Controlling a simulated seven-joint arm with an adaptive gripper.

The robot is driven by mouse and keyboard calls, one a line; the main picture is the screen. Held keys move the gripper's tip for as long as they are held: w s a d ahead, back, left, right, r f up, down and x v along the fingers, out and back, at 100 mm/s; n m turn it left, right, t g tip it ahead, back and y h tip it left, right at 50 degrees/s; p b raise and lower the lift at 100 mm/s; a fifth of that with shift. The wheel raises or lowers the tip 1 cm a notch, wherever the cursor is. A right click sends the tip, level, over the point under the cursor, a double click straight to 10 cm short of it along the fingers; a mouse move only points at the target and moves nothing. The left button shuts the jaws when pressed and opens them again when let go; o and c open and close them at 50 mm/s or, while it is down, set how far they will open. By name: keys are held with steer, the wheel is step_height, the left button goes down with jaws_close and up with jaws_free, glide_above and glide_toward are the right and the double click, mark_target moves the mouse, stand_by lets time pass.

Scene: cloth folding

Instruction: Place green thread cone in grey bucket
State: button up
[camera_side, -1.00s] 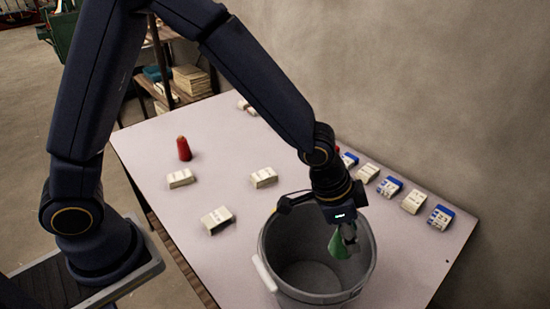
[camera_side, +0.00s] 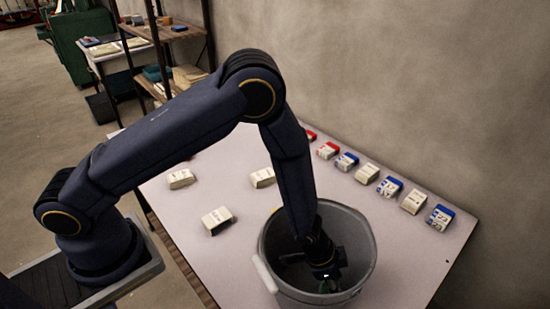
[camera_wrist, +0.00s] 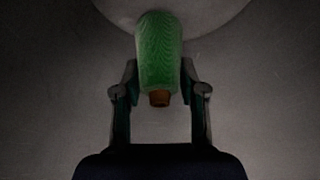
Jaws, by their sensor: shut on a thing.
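The grey bucket (camera_side: 365,262) stands on the table at the front right in the side view. My gripper (camera_side: 328,284) is down inside it, below the rim. In the wrist view my gripper (camera_wrist: 160,88) is shut on the green thread cone (camera_wrist: 159,50), with a finger on each side of it. The cone's brown tip points toward the wrist camera. A paler round area, seemingly the bucket floor, shows behind the cone. In the side view the cone is hidden by my gripper and the bucket.
White-and-blue and white-and-red boxes (camera_side: 389,187) line the wall side of the table. Several cream boxes (camera_side: 217,220) lie left of the bucket. My forearm comes down over the bucket's far rim. The table (camera_side: 420,265) right of the bucket is clear.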

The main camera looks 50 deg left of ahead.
steer(key=shift+f, duration=0.65)
steer(key=o, duration=1)
steer(key=shift+f, duration=0.1)
steer(key=shift+c, duration=0.2)
